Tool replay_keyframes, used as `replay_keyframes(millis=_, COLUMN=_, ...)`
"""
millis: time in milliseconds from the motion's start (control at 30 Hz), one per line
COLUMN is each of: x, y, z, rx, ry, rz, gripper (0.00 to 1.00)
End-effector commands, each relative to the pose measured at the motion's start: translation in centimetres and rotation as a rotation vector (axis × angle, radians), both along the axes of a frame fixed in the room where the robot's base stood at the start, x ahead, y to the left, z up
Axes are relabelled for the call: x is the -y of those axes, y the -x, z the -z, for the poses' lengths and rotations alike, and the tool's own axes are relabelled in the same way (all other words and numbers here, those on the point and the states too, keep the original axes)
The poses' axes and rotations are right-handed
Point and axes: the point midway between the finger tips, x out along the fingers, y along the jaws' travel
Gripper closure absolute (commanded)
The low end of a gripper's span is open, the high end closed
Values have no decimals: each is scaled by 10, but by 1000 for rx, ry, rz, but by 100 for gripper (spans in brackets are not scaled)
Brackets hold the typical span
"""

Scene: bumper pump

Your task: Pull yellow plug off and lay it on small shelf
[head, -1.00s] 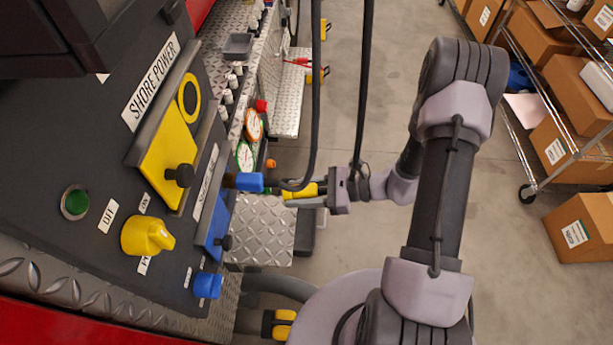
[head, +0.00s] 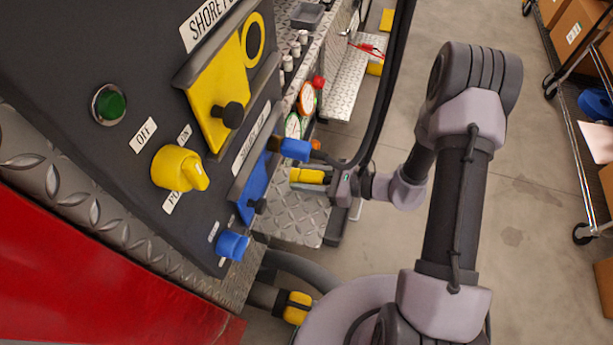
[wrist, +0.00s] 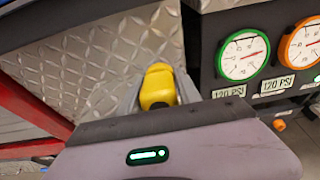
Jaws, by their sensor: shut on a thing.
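My gripper (head: 312,180) is shut on the yellow plug (head: 306,175), which lies roughly level and points left in the head view. The plug is clear of the SHORE POWER panel, over or beside a diamond-plate shelf (head: 300,212); whether it touches the shelf cannot be told. In the wrist view, the plug's rounded yellow end (wrist: 157,84) shows between my fingers, with diamond plate (wrist: 85,65) behind it. My gripper body hides the rest of the plug there. The yellow ring socket (head: 254,38) on the panel shows no plug in it.
A blue plug (head: 293,150) with a dark cable sits close beside my gripper. The black control panel (head: 60,60) with a yellow knob (head: 176,169) stands left. Gauges (wrist: 243,57) are near the shelf. Hanging black hoses (head: 395,70) pass close to my wrist. Open floor lies right.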

Motion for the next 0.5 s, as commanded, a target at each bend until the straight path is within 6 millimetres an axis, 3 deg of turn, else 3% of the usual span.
replay_keyframes(millis=167, x=0, y=0, z=-1, rx=0, ry=0, rz=0, gripper=100)
replay_keyframes(millis=200, x=0, y=0, z=-1, rx=0, ry=0, rz=0, gripper=54)
replay_keyframes(millis=300, x=0, y=0, z=-1, rx=0, ry=0, rz=0, gripper=34)
replay_keyframes(millis=500, x=0, y=0, z=-1, rx=0, ry=0, rz=0, gripper=34)
